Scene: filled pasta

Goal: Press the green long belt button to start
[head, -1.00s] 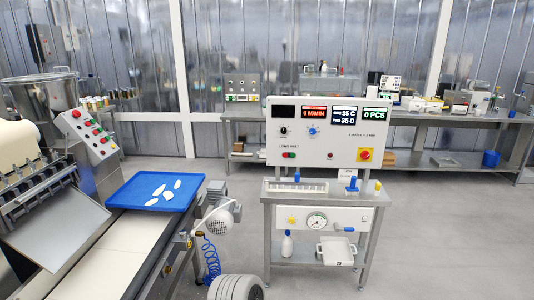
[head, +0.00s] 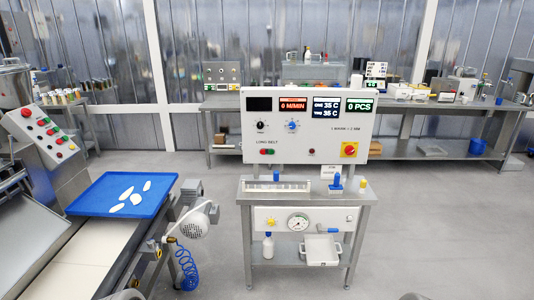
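A white control panel (head: 309,128) stands on a metal stand in the middle of the head view. At its lower left, under the label "LONG BELT", is a small pair of buttons, one green (head: 263,152) and one red (head: 271,152). They are tiny at this distance. The belt speed display (head: 293,106) reads 0 M/MIN and the count display (head: 359,106) reads 0 PCS. Neither of my grippers shows, and nothing touches the panel.
A blue tray (head: 85,204) with several pale pieces lies on the conveyor (head: 58,262) at the left. A motor with a blue coiled hose (head: 187,270) juts out beside it. A long bench (head: 430,150) runs along the back. Grey floor (head: 430,225) is open at the right.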

